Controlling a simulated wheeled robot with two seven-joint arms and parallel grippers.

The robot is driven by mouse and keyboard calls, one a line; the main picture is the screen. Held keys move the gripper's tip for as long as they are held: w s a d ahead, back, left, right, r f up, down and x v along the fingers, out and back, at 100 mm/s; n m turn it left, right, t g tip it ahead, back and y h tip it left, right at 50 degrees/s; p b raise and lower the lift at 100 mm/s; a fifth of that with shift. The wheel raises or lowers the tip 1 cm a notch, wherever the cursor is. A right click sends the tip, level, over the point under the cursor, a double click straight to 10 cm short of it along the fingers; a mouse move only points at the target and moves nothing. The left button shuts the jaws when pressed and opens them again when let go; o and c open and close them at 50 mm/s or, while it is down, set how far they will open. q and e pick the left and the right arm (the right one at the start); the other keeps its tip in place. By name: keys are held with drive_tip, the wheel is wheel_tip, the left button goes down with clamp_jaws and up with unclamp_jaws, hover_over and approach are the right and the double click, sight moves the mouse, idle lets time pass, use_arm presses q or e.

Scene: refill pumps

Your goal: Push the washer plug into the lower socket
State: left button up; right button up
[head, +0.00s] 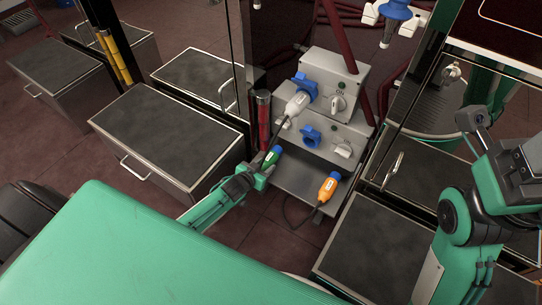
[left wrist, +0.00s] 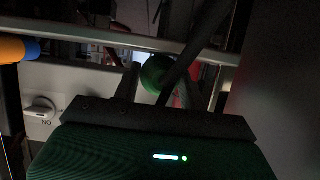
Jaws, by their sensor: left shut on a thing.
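My left gripper (head: 266,166) is shut on a green plug (head: 272,156) in front of the lower box. The same green plug (left wrist: 157,72) shows between the fingers in the left wrist view. The blue lower socket (head: 311,137) is up and to the right of the plug, with a gap between them. A white plug (head: 297,103) is at the blue upper socket (head: 305,85). An orange plug (head: 328,187) is at the tray's right side. Plug labels are too small to read. My right arm is at the right; its gripper is not visible.
The upper grey box (head: 333,76) and lower grey box (head: 340,128) carry rotary knobs. A grey tray (head: 290,184) lies below them. A red cylinder (head: 263,118) stands close left of the boxes. Dark-topped cabinets (head: 170,130) stand left, and another (head: 370,255) front right.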

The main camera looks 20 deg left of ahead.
use_arm(q)
drive_tip(key=shift+s+a+p, duration=0.2)
drive_tip(key=shift+s+p, duration=0.55)
drive_tip(key=shift+s, duration=0.5)
drive_tip(key=shift+s+a+p, duration=0.15)
drive_tip(key=shift+s+p, duration=0.55)
drive_tip(key=shift+s, duration=0.5)
drive_tip(key=shift+r, duration=0.1)
drive_tip(key=shift+r+p, duration=1.5)
drive_tip(key=shift+p, duration=0.1)
